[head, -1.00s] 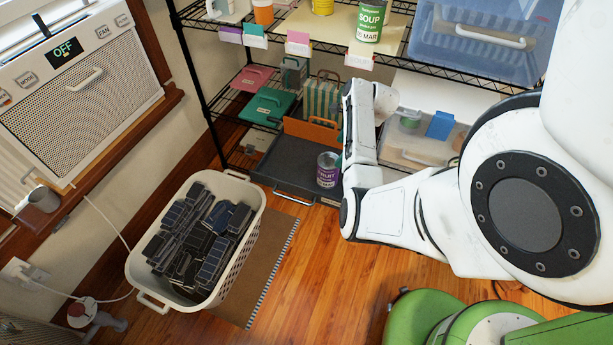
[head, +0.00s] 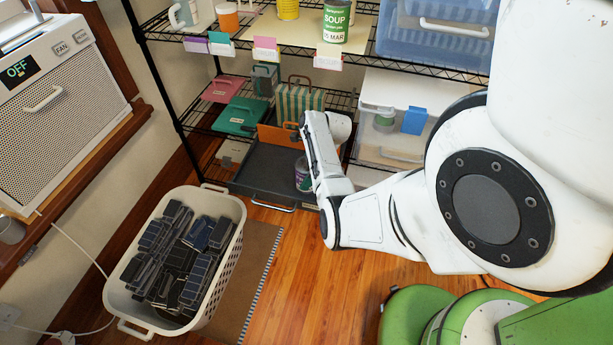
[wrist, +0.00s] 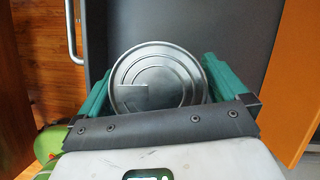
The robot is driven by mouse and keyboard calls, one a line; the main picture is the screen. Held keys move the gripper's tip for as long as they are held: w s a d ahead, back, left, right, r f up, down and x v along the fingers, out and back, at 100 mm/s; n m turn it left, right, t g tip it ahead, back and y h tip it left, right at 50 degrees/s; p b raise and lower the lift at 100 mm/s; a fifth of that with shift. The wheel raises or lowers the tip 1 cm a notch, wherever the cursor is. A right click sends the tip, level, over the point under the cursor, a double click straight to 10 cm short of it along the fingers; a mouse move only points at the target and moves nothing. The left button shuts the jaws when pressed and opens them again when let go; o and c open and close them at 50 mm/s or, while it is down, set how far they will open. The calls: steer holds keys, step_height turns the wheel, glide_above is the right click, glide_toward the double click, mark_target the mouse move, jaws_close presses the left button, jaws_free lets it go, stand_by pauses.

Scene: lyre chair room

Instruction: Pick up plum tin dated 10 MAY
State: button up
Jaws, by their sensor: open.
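The fingers are apart, one on each side of the lid. Whether either touches the tin cannot be told. The fingertips are hidden in the head view.
An orange divider (head: 280,138) stands at the tray's back. A soup tin (head: 336,22) marked MAR is on the shelf above. A clear lidded box (head: 388,155) is right of the tray. A white basket (head: 222,235) of dark items stands on the floor front left.

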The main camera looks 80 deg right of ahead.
steer(key=c, duration=1.2)
steer(key=shift+r, duration=0.1)
steer(key=shift+c, duration=0.5)
